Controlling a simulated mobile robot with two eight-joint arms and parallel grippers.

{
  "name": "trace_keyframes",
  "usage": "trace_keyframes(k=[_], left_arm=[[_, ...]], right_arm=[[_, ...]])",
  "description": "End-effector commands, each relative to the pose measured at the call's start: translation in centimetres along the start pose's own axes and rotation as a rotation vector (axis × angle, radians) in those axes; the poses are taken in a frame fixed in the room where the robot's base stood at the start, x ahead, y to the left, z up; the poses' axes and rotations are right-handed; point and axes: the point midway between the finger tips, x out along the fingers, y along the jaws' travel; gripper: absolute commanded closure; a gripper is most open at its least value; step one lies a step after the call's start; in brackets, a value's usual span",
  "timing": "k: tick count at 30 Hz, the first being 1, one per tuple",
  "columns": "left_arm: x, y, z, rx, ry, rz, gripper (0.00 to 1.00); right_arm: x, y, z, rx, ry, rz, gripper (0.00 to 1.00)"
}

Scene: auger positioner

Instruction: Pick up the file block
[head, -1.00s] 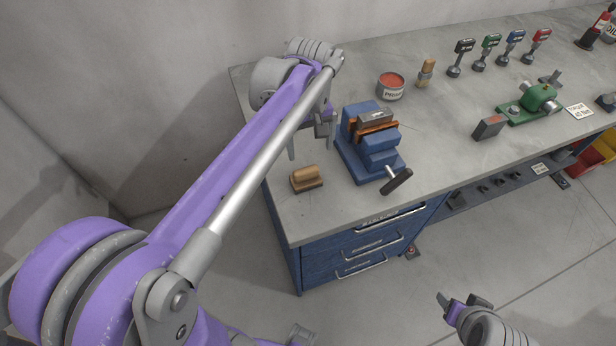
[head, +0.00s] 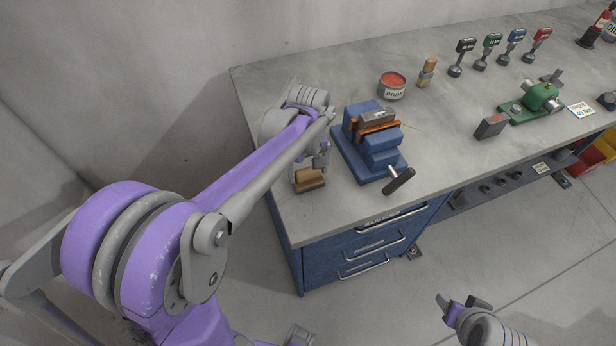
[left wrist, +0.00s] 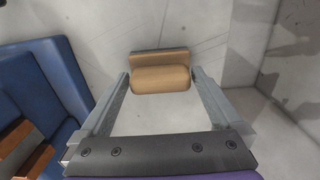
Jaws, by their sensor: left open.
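The file block, which I take to be the small tan wooden block with a rounded grip (head: 309,181), lies on the bench near its left front corner. My left gripper (head: 311,166) is just above and behind it, pointing down, and partly covers it in the head view. In the left wrist view the block (left wrist: 160,77) lies between the tips of the open fingers of my left gripper (left wrist: 160,82), with a small gap at each side. My right gripper (head: 461,300) is empty, fingers apart, in front of the bench.
A blue vise (head: 372,150) with orange jaws holds a grey piece just right of the block. A primer tin (head: 392,86) and a brush (head: 427,73) stand behind. A dark block (head: 490,126) and a green device (head: 535,103) are farther right.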

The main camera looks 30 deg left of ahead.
Motion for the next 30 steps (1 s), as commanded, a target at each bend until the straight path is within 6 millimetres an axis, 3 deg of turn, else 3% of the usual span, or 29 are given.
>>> trace_keyframes(k=[5,19,30], left_arm=[[-0.03,0.02,0.0,0.0,0.0,0.0,0.02],[-0.07,0.01,0.0,0.0,0.0,0.0,0.86],[-0.92,0.02,-0.01,0.0,0.0,0.0,0.86]], right_arm=[[-0.01,0.0,-0.01,0.0,0.0,0.0,0.4],[-0.01,0.0,-0.01,0.0,0.0,0.0,0.4],[-0.08,0.0,-0.08,0.0,0.001,0.0,0.4]])
